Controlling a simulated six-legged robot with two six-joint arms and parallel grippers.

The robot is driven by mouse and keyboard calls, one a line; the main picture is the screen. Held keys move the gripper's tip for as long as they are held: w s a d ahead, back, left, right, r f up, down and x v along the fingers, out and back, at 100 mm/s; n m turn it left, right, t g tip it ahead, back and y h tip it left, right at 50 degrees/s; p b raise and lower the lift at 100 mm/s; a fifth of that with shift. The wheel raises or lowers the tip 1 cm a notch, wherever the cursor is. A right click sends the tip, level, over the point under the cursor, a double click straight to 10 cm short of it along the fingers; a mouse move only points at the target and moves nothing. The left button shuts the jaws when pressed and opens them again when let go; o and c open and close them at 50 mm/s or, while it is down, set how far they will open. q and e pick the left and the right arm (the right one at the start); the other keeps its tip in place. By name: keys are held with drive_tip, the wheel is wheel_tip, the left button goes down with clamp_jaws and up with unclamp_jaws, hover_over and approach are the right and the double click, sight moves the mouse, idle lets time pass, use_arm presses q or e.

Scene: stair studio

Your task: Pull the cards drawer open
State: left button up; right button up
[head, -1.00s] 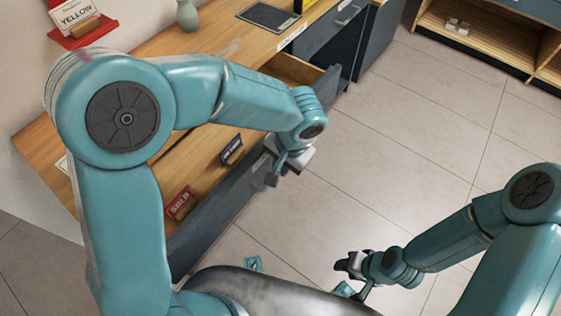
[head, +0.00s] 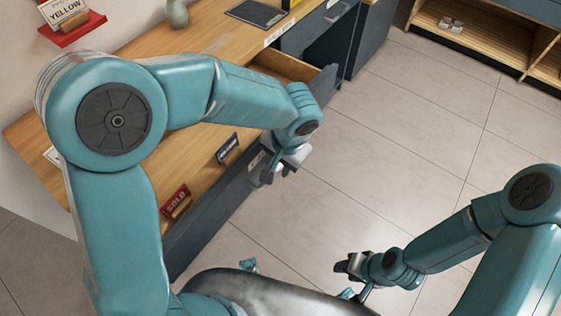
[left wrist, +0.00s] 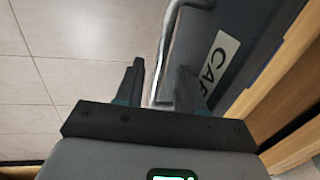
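The cards drawer shows a dark front with a partly hidden white label reading "CAR" (left wrist: 219,64) in the left wrist view. Its metal bar handle (left wrist: 163,55) runs between the two dark fingers of my left gripper (left wrist: 158,88), which stand apart with gaps beside the bar. In the head view my left gripper (head: 277,174) is at the desk's front, beside a small label (head: 257,160); the handle is hidden there. Wood shows past the drawer front's edge, but I cannot tell how far this drawer is out. My right gripper (head: 350,265) is over the floor, away from the desk.
Farther along the desk (head: 190,55), another drawer (head: 284,65) stands open with its wooden inside showing. A red SOLD sign (head: 176,201), a dark sign (head: 227,148) and a vase (head: 177,13) stand on top. A wooden shelf unit (head: 480,35) is at the back right. The tiled floor (head: 400,140) is clear.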

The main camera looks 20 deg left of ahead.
use_arm(q)
drive_tip(key=shift+a, duration=0.1)
wheel_tip(320, 180, up, 16)
drive_tip(key=s+d+p, duration=0.1)
drive_tip(key=d+p, duration=0.1)
drive_tip(key=p, duration=0.1)
drive_tip(key=shift+d+p, duration=0.4)
